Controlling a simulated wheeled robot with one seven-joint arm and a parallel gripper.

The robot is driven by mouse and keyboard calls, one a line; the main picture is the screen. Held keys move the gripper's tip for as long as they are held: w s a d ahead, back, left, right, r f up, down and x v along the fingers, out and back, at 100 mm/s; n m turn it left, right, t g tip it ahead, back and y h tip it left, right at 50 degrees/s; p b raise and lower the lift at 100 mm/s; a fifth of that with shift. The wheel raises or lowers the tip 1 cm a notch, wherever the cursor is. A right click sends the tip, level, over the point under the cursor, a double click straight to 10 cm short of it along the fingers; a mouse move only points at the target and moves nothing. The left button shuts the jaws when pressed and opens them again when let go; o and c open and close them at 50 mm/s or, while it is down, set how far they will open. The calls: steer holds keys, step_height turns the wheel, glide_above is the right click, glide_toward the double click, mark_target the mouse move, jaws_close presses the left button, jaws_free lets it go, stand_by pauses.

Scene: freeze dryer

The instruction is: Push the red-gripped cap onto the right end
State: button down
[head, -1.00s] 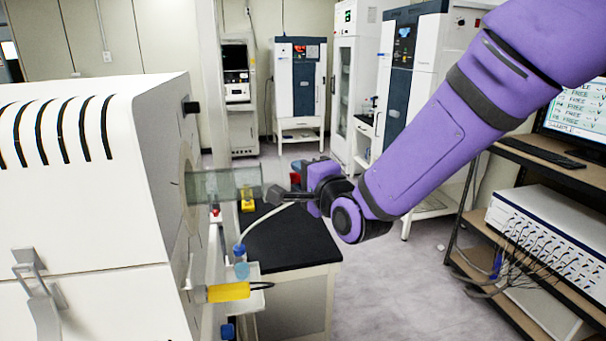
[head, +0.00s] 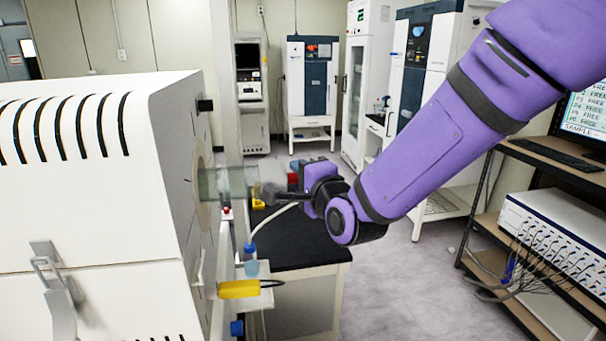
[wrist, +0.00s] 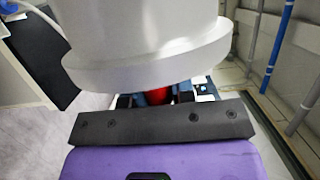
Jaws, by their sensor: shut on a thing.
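A greenish see-through tube (head: 228,182) sticks out to the right from the side of a white machine (head: 85,165). My gripper (head: 271,194) is at the tube's right end in the head view. In the wrist view my gripper (wrist: 180,97) is shut on the red grip (wrist: 181,92) of a pale cap (wrist: 150,60). The cap's broad flange faces my gripper and hides most of what lies beyond. The red grip does not show clearly in the head view. I cannot tell how far the cap is seated.
A black-topped bench (head: 290,240) stands below and behind my gripper. A pale hose, a blue-capped bottle (head: 250,258) and a yellow item (head: 239,289) are beside the machine's side. A shelf rack (head: 545,225) with a monitor is at the right. Open floor lies between.

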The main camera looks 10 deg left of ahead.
steer(key=c, duration=0.9)
jaws_free()
steer(key=shift+s, duration=0.1)
steer(key=v, duration=0.7)
